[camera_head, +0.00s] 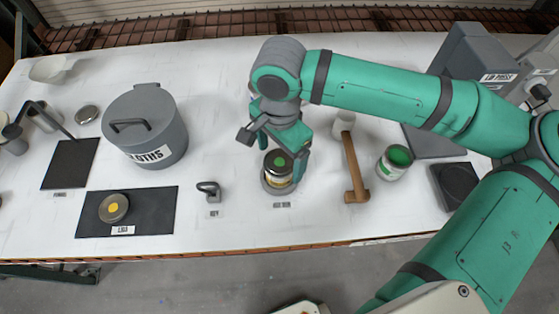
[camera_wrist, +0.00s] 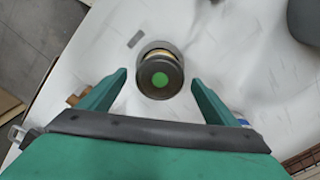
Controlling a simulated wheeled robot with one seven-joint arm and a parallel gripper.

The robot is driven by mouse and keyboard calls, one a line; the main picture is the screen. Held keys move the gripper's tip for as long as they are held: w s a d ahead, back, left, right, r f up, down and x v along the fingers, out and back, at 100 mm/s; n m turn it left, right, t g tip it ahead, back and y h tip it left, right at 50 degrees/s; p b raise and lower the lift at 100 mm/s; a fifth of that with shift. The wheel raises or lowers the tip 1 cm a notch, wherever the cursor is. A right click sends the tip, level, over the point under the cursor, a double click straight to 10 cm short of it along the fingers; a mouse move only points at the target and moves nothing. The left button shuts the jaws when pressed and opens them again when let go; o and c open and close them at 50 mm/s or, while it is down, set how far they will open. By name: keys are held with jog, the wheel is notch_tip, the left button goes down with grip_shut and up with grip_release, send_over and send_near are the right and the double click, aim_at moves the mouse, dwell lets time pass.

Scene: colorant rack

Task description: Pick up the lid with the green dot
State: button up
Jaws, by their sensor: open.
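The dark round lid with the green dot (camera_head: 279,161) sits on top of a small can (camera_head: 278,181) near the table's front edge, at the centre of the head view. In the wrist view the green-dot lid (camera_wrist: 160,77) lies ahead of and between my fingertips. My gripper (camera_head: 274,146) is above and just behind the can, pointing down, with nothing between its fingers. It shows open in the wrist view (camera_wrist: 159,80), one finger on each side. The can's lower part is partly hidden under the lid in the wrist view.
Left are a small grey clamp-like weight (camera_head: 209,190), a black mat (camera_head: 155,209) with a yellow-dot lid (camera_head: 113,208), and a large grey lidded pot (camera_head: 146,124).

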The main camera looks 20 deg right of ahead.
aim_at(281, 163)
jog(key=shift+f, duration=0.1)
jog(key=c, duration=1.1)
jog(key=shift+r, duration=0.5)
notch_tip(281, 163, up, 3)
jog(key=shift+s+f, duration=0.15)
jog(key=shift+f, duration=0.05)
jog(key=s+d+r, duration=0.4)
jog(key=s+r, duration=0.5)
jog(key=s, duration=0.4)
jog(key=shift+r, duration=0.2)
